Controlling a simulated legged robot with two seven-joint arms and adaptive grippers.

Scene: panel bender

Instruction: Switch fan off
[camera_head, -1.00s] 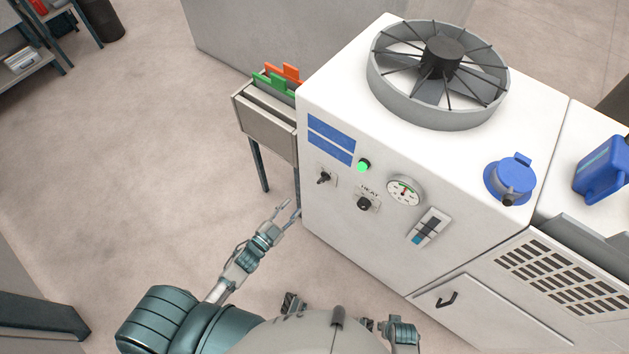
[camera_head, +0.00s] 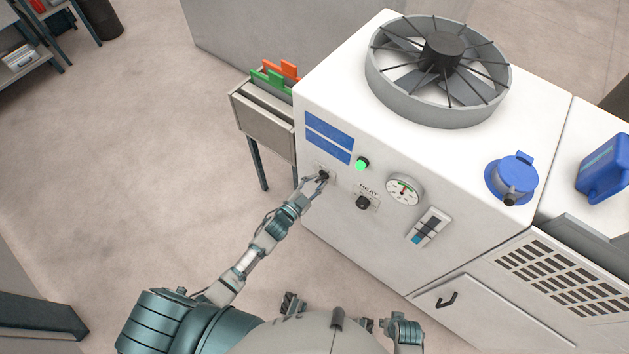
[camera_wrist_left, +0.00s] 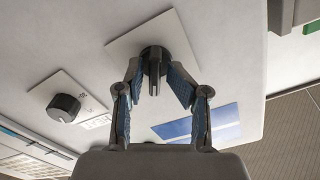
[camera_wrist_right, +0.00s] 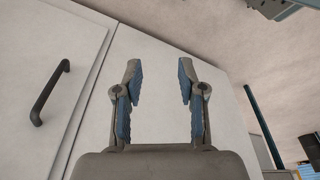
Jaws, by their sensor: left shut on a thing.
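The fan (camera_head: 440,62) sits in a grey ring on top of the white machine. A black switch knob (camera_head: 324,175) is on the machine's front, below the blue labels. My left gripper (camera_head: 318,181) is at this knob. In the left wrist view the knob (camera_wrist_left: 154,66) on its square plate is between the fingers of my left gripper (camera_wrist_left: 156,85), which is shut on it. My right gripper (camera_wrist_right: 159,82) is open and empty, with a plain white machine panel beyond its fingers.
The heat knob (camera_head: 363,202), a round gauge (camera_head: 404,189) and a lit green lamp (camera_head: 361,164) are right of the switch. A grey bin (camera_head: 265,120) with green and orange folders stands at the machine's left. Floor left of it is clear.

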